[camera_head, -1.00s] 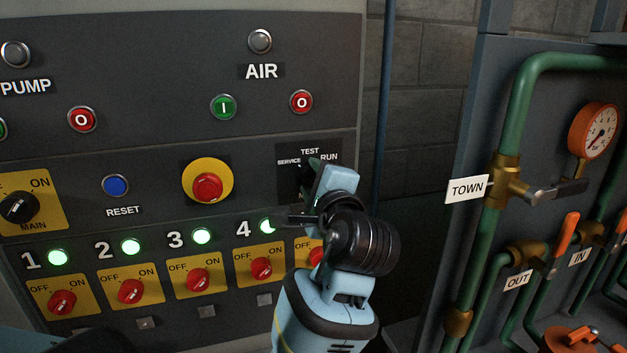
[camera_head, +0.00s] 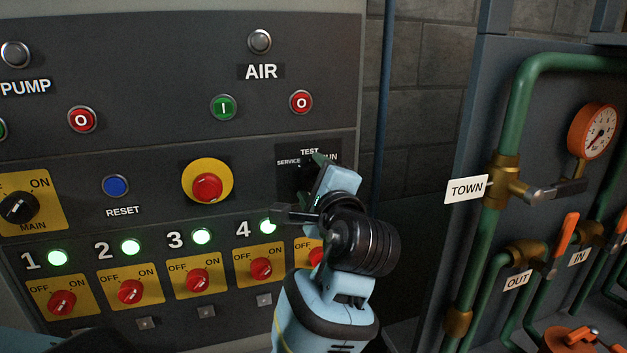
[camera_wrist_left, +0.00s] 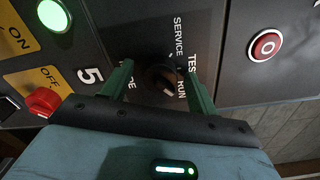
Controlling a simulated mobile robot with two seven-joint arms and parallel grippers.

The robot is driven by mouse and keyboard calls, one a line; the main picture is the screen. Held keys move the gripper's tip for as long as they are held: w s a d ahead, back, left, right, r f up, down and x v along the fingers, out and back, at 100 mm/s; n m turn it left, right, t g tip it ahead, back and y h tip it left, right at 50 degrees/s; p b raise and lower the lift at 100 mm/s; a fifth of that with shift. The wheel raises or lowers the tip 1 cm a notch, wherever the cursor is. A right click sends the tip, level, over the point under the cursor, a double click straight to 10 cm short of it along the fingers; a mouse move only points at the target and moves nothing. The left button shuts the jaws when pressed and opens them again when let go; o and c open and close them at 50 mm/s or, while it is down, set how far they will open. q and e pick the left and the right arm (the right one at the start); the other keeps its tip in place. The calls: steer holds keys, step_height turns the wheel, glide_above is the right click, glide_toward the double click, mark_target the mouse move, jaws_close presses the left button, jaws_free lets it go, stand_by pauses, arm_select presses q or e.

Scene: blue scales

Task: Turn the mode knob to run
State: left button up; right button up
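The mode knob (camera_wrist_left: 160,79) is dark and round, with a light mark on its lower right side in the left wrist view, towards the RUN label (camera_wrist_left: 181,88). SERVICE and TEST are also printed around it. My left gripper (camera_wrist_left: 158,70) is open, with one green finger on each side of the knob and small gaps that seem to remain. In the head view the left gripper (camera_head: 311,178) is at the mode plate (camera_head: 285,150) and hides most of the knob and part of RUN. The exact knob setting is hard to tell. My right gripper is not in view.
A yellow-ringed red emergency button (camera_head: 207,187) sits left of the mode plate. Red OFF/ON switches (camera_head: 198,279) with lit green lamps run below. Red (camera_head: 301,102) and green (camera_head: 223,107) AIR buttons are above. Green pipes (camera_head: 493,235) stand to the right.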

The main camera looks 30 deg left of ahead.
arm_select(q)
steer(key=v, duration=0.7)
steer(key=shift+s+d, duration=0.25)
steer(key=shift+s, duration=0.05)
stand_by(0.3)
steer(key=s+a+f+n+g+h, duration=0.1)
steer(key=s+f+n+g+h, duration=0.2)
steer(key=f, duration=1.1)
steer(key=s+f+h, duration=0.3)
steer(key=f+h, duration=0.2)
steer(key=f, duration=0.9)
steer(key=s+d+f+n+g+h, duration=0.1)
steer(key=s+f+n+g+h, duration=0.25)
steer(key=s+f, duration=0.55)
steer(key=s+d+f+n+g+h, duration=0.1)
steer(key=s+f+n+g+h, duration=0.4)
steer(key=s, duration=0.8)
steer(key=w+d+f+t, duration=0.1)
steer(key=w+f+t, duration=0.2)
steer(key=f+t, duration=0.1)
steer(key=w+d+f+m+t, duration=0.1)
steer(key=w+f+t, duration=0.2)
steer(key=f+t, duration=0.2)
steer(key=shift+d+f+y, duration=0.2)
steer(key=shift+f+y, duration=0.25)
steer(key=shift+f, duration=0.5)
